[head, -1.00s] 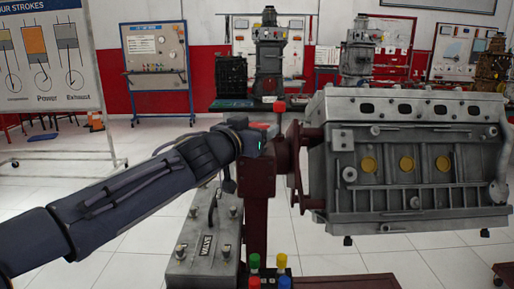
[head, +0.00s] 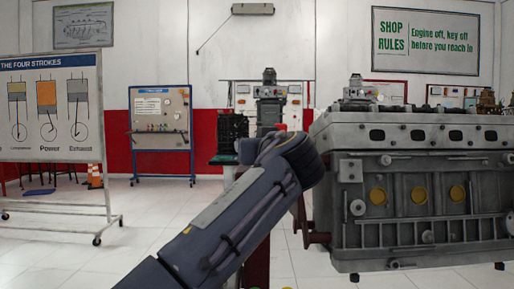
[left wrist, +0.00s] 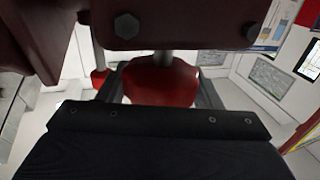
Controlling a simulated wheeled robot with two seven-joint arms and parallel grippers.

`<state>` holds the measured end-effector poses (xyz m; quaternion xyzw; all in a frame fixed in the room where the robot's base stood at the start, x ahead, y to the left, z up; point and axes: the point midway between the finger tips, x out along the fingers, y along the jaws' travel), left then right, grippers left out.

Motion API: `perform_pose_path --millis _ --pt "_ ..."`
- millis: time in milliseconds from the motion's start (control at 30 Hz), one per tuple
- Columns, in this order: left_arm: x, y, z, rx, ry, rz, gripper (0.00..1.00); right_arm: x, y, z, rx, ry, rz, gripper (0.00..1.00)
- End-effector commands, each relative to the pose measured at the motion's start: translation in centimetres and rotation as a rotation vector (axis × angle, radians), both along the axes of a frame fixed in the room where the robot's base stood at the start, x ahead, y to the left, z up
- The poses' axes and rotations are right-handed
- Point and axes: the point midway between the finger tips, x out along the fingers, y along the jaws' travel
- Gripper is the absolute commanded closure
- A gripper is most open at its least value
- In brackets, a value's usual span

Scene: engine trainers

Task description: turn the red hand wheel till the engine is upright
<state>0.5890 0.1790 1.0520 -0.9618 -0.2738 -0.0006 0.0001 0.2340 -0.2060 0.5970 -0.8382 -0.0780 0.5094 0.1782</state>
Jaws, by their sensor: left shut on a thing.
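The grey engine (head: 410,180) hangs on the right in the head view, its row of yellow plugs facing me. Its top edge looks close to level. The dark red stand (head: 311,236) holds it at its left end. My left arm crosses in front of the stand and hides its head and most of the wheel. In the left wrist view, a red rounded part of the hand wheel (left wrist: 160,84) sits between the fingers of my left gripper (left wrist: 162,92), which is shut on it. Dark red stand metal is just above. My right gripper is not in view.
A four-strokes board (head: 50,105) on a wheeled frame stands at the left. A tool board (head: 160,120) and a smaller engine (head: 269,100) stand at the back. The tiled floor (head: 150,235) between the board and my arm is clear.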

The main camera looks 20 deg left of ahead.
Motion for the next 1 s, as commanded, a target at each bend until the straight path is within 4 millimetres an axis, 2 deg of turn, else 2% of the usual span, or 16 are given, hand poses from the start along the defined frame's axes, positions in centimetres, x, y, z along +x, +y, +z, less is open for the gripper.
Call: perform_pose_path --millis 400,667,867,1000 --pt "0.1 -0.1 0.5 0.004 0.006 0.388 0.64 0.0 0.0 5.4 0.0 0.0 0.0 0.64" --pt "0.0 0.0 0.4 0.002 0.007 0.572 0.64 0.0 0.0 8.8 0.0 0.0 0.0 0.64" --pt "-0.1 0.2 0.2 0.0 0.002 0.66 0.53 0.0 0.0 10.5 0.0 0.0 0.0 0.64" --pt "-0.1 0.3 0.0 0.0 -0.003 0.68 0.5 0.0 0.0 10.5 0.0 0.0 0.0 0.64"
